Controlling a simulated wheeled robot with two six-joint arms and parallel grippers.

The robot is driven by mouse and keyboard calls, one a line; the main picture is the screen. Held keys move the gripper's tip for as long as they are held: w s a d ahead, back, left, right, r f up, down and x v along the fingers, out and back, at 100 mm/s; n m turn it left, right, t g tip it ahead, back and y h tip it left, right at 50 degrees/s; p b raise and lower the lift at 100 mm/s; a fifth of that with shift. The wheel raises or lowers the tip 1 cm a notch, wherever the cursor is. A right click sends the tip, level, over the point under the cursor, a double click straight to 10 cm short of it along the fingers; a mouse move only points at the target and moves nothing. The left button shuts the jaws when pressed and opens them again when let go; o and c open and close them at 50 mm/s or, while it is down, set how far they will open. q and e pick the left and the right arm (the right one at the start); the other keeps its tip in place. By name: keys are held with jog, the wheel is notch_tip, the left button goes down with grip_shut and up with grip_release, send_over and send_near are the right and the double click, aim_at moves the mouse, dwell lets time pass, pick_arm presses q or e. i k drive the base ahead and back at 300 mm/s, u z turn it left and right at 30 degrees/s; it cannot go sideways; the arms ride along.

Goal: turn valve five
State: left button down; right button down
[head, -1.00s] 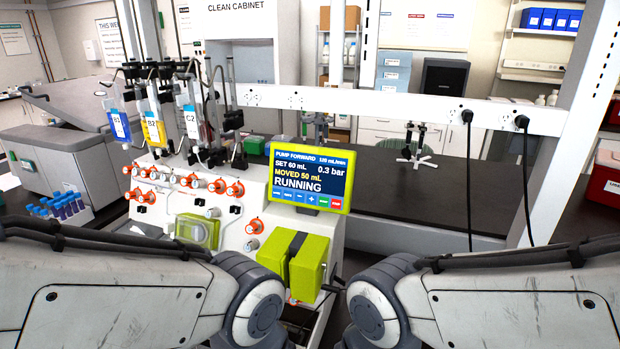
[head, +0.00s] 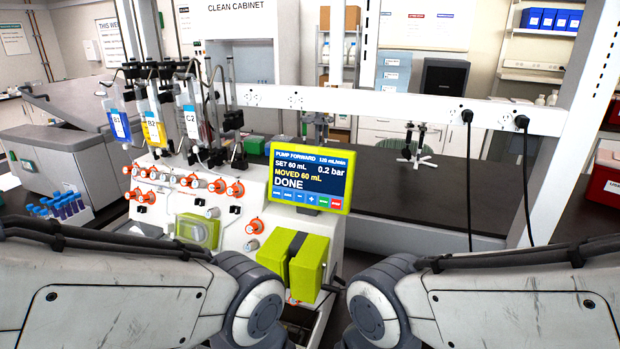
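The cell processor (head: 262,222) is a white console in the middle, with several orange and white valve knobs (head: 217,186) along its sloping top and front. I cannot read any valve numbers, so I cannot tell which knob is valve five. Its green-framed screen (head: 311,177) reads PUMP FORWARD, SET 60 mL, MOVED 60 mL, 0.2 bar and DONE. A yellow-green pump block (head: 307,268) sits low on the front. My two arms come in from the lower left and lower right, in front of the console. Neither gripper shows.
Labelled bags, among them B1 (head: 119,126) and C2 (head: 191,122), hang from poles behind the valves. A rack of blue-capped tubes (head: 62,207) stands at the left. The dark bench (head: 400,190) to the right is mostly clear, with a small stand (head: 415,145) on it.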

aim_at(164, 177)
jog(key=u, duration=0.35)
jog(key=k, duration=1.05)
jog(key=u, duration=1.55)
jog(key=i, duration=1.55)
jog(key=z, duration=1.05)
jog(key=i, duration=0.6)
jog(key=z, duration=0.45)
